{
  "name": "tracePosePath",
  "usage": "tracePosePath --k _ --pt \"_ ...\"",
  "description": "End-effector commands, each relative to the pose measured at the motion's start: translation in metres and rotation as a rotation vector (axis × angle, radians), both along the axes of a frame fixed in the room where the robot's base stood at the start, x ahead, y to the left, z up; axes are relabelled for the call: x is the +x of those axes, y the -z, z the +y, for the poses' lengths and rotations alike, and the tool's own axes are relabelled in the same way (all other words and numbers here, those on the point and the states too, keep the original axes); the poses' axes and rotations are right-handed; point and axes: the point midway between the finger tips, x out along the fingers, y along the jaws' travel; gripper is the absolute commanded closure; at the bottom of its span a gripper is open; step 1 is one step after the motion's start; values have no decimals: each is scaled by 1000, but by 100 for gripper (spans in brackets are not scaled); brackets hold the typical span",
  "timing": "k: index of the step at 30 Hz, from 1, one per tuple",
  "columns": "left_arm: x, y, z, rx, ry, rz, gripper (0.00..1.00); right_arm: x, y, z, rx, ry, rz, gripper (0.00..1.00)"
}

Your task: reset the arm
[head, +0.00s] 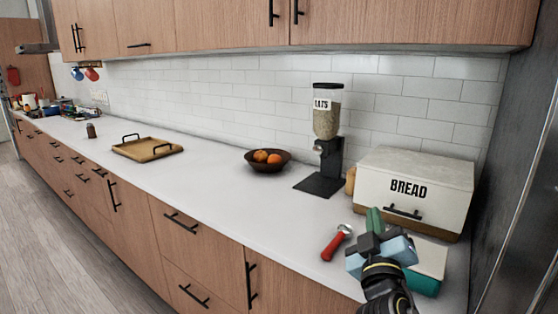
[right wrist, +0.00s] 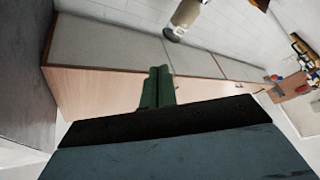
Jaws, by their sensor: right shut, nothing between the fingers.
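My right gripper (head: 374,220) is in the lower right of the head view, in front of the bread box. Its green fingers are closed together with nothing between them. In the right wrist view the same fingers (right wrist: 158,88) show side by side, touching, and empty. My right forearm comes up from the bottom edge of the head view. My left gripper and arm are not in view.
A red-handled tool (head: 335,243) lies left of the right gripper. A teal-and-white box (head: 430,265) is close on its right, partly hidden. Behind stand a bread box (head: 420,185), an oats dispenser (head: 327,130) and a fruit bowl (head: 283,165). A wooden tray (head: 147,150) lies farther left.

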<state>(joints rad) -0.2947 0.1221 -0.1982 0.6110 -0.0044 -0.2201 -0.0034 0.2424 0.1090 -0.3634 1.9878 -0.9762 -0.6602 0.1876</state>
Motion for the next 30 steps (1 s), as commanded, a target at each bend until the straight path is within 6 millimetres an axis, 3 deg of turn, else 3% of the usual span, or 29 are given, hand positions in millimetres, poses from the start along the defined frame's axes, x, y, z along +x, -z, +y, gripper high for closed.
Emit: tracePosePath --k 1,6,9,12,18,25,26,30 --pt "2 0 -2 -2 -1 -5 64 -15 37 -15 83 29 110 100" --pt "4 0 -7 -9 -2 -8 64 -80 145 -48 325 113 484 100" --pt "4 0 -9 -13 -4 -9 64 -130 197 -54 437 145 704 100" --pt "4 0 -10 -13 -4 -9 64 -176 233 -54 516 162 888 100" --pt "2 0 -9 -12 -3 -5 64 -252 270 -47 613 166 1161 100" --pt "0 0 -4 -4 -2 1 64 -328 287 -36 684 148 1420 100" --pt "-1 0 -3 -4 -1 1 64 -335 289 -35 688 146 1446 100" --pt "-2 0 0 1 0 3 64 -322 322 -35 681 153 1446 100"
